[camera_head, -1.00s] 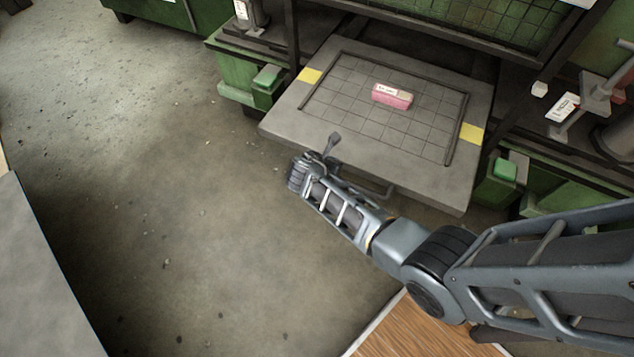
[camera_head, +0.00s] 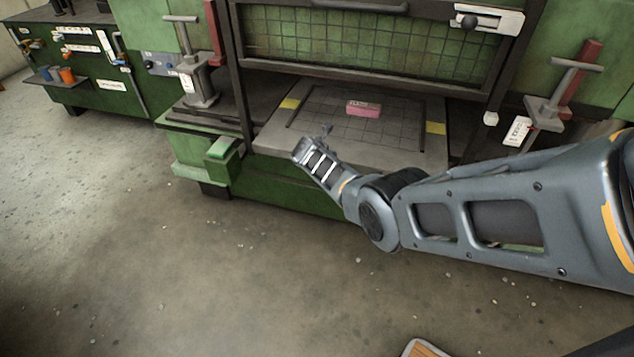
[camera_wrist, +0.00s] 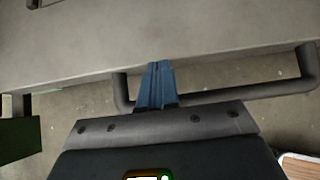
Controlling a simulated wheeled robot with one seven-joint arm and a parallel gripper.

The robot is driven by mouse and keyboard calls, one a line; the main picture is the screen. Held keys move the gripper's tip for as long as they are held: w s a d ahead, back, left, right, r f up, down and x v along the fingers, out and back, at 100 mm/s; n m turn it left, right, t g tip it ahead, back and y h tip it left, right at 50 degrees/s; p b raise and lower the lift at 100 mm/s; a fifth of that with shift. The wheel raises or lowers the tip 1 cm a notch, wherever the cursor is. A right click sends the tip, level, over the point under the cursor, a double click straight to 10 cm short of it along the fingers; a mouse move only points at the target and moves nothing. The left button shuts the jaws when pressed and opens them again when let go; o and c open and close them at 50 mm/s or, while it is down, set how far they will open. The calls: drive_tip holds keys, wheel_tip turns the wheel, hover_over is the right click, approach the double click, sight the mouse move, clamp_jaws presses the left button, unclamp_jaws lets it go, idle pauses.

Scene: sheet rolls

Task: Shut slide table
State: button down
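The slide table (camera_head: 405,150) is a flat grey plate with a dark grid and a yellow patch at each side. It lies under the raised green mesh guard of the press, and its front edge is close to the green base. I cannot tell if it sits fully in. A pink block with a white label (camera_head: 363,109) lies on it. My gripper (camera_head: 325,132) is at the table's front edge. In the wrist view its blue fingers (camera_wrist: 159,75) are together, tips at the table's front face (camera_wrist: 220,35), beside the dark bar handle (camera_wrist: 260,91). Part of the handle is hidden behind my gripper.
The green mesh guard (camera_head: 370,45) hangs above the table. Clamps stand at the left (camera_head: 193,75) and right (camera_head: 555,100). A green box (camera_head: 222,150) juts out at the left front.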

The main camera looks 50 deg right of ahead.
drive_tip(key=d, duration=0.1)
drive_tip(key=d+b, duration=0.1)
drive_tip(key=w+d, duration=0.1)
drive_tip(key=shift+f+b, duration=0.25)
drive_tip(key=shift+b, duration=0.05)
drive_tip(key=shift+d+r, duration=0.15)
drive_tip(key=shift+r, duration=0.2)
